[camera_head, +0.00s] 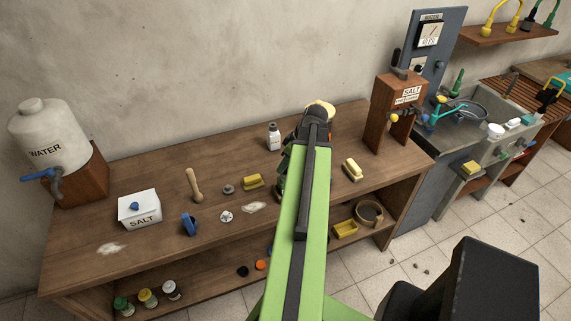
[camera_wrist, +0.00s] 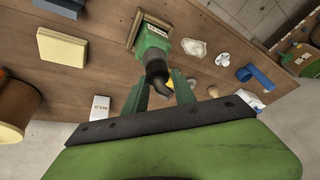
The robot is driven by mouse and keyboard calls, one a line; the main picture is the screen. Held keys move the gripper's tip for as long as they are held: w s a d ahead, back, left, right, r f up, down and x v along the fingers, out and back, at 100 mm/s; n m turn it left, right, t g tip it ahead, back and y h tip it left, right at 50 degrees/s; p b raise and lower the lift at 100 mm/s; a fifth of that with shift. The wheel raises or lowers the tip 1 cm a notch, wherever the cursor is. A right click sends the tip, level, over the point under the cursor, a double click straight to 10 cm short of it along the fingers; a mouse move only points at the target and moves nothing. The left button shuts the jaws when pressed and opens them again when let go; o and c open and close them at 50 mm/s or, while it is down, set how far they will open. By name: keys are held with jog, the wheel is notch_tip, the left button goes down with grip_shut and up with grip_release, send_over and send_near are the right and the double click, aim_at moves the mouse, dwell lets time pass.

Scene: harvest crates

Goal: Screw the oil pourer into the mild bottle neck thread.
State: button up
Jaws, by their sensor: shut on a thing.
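A green bottle (camera_wrist: 153,38) with a white label, too small to read surely, stands in a square wooden holder (camera_wrist: 133,30) in the wrist view. My gripper (camera_wrist: 161,84) is over its neck, its two green fingers closed around a dark grey oil pourer (camera_wrist: 157,74) with a bent spout. The pourer is at the bottle's mouth, in line with the neck; how deep it sits in the thread cannot be told. In the head view my gripper (camera_head: 316,122) is seen from behind, and my green arm hides the bottle and pourer.
A white bottle (camera_head: 273,137) with a dark cap stands left of my gripper. A salt box (camera_head: 139,208), wooden pestle (camera_head: 193,184) and blue item (camera_head: 189,224) are farther left.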

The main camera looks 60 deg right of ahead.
jog(key=shift+a+m, duration=0.1)
jog(key=shift+m, duration=0.4)
jog(key=shift+c, duration=0.4)
jog(key=shift+m+h, duration=0.3)
jog(key=shift+m, duration=0.1)
jog(key=shift+m+h, duration=0.3)
jog(key=shift+m, duration=0.6)
jog(key=shift+m+h, duration=0.4)
jog(key=shift+m, duration=0.4)
jog(key=o, duration=0.7)
jog(key=shift+d+n, duration=0.25)
jog(key=shift+n, duration=0.05)
jog(key=shift+a+n+y, duration=0.1)
jog(key=shift+n+y, duration=0.2)
jog(key=shift+n, duration=0.2)
